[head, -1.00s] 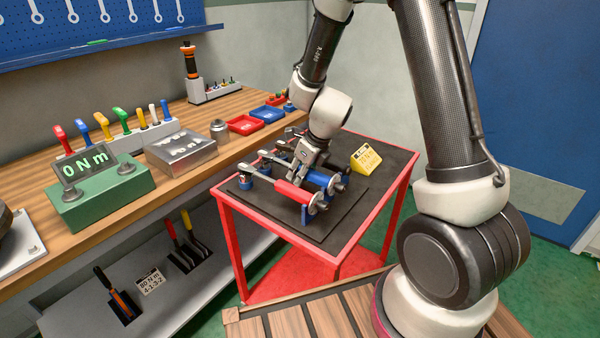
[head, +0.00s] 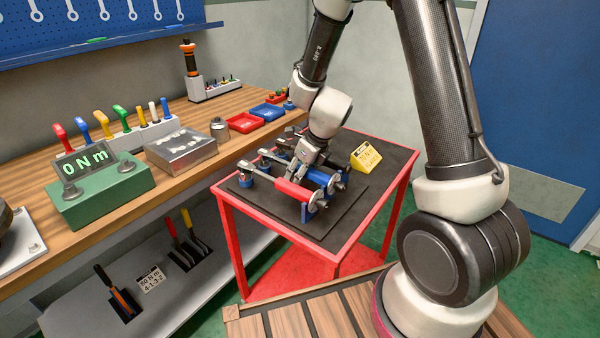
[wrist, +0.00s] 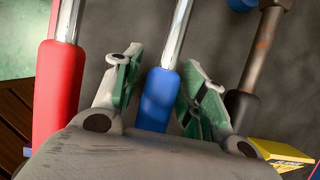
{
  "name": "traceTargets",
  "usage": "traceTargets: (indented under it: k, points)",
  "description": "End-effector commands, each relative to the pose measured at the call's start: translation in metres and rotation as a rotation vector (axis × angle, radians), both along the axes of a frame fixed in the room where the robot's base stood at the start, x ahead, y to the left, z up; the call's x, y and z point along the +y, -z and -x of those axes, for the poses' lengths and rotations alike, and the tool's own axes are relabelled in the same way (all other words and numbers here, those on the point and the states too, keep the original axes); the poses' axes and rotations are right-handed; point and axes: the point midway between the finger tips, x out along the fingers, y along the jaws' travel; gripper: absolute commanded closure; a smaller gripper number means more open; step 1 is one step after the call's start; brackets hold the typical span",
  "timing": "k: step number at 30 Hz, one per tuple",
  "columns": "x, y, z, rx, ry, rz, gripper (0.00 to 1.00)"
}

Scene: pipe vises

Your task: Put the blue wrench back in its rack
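The blue wrench, with a blue grip and a shiny shaft, lies on the red cart between two others; its grip shows in the wrist view (wrist: 158,98) and partly in the head view (head: 322,179). My gripper (head: 303,170) is low over it. In the wrist view the two fingers of my gripper (wrist: 160,75) stand apart, one on each side of the blue grip, and I see no firm closing on it. The grip's near end is hidden behind my gripper body. I cannot tell which holder is its rack.
A red wrench (wrist: 60,95) lies close on the left, a black-gripped one (wrist: 240,108) on the right. A yellow sign block (head: 366,157) stands behind on the cart (head: 350,232). The workbench (head: 40,205) runs along the left with a green torque display (head: 100,195). The cart's front right is clear.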

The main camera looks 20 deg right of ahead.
Motion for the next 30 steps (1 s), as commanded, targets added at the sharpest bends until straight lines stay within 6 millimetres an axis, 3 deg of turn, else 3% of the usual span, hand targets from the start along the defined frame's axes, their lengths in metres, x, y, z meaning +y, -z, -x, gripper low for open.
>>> traceTargets:
  k: [11, 14, 24, 30]
  points:
    - [-0.001, -0.004, 0.001, -0.001, -0.001, 0.000, 0.50]
    - [-0.003, -0.015, 0.005, -0.003, -0.002, -0.001, 0.50]
    - [-0.020, -0.082, 0.027, -0.006, -0.001, -0.001, 0.50]
    - [-0.026, -0.106, 0.035, -0.002, -0.001, 0.000, 0.50]
